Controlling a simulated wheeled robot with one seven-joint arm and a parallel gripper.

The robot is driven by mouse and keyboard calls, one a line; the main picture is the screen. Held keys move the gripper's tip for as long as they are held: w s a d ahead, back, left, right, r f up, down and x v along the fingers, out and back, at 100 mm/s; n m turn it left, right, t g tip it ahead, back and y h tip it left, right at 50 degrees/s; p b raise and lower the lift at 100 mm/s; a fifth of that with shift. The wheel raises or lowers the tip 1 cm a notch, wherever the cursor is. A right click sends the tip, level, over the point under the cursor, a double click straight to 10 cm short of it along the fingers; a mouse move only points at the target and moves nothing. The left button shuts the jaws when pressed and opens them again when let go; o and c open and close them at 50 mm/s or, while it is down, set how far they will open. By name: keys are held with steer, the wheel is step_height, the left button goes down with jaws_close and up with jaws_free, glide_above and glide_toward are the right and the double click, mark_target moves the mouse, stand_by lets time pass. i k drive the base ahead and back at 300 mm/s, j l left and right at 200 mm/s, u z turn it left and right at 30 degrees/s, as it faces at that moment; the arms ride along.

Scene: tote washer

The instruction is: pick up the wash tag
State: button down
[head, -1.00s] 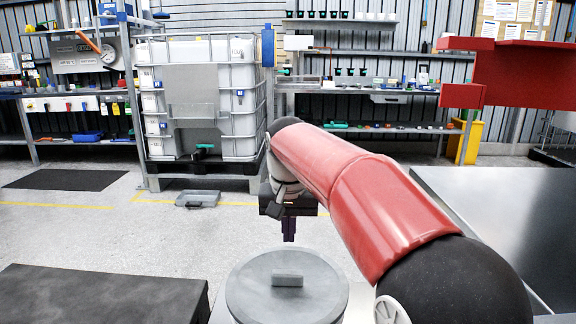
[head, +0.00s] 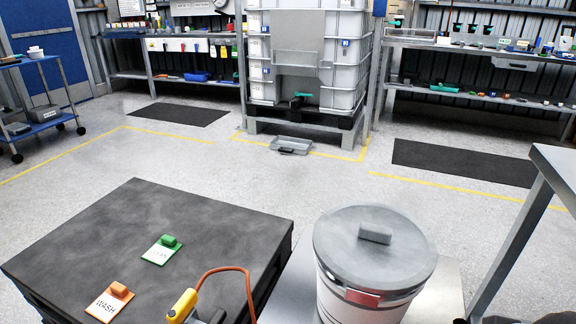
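The wash tag (head: 105,305) is an orange-edged white card lettered "WASH" with an orange block at its upper end. It lies flat on the dark platform (head: 150,210) at the lower left of the head view. A similar green tag (head: 162,250) with a green block lies just beyond it to the right. My gripper is out of the head view now, so its state and its distance from the tag do not show.
A yellow-handled tool (head: 183,304) with an orange cord lies right of the wash tag. A grey-lidded bin (head: 375,250) stands right of the platform. A metal table (head: 555,165) is at the right edge.

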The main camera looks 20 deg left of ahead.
mark_target(106, 308)
steer(key=u, duration=2.35)
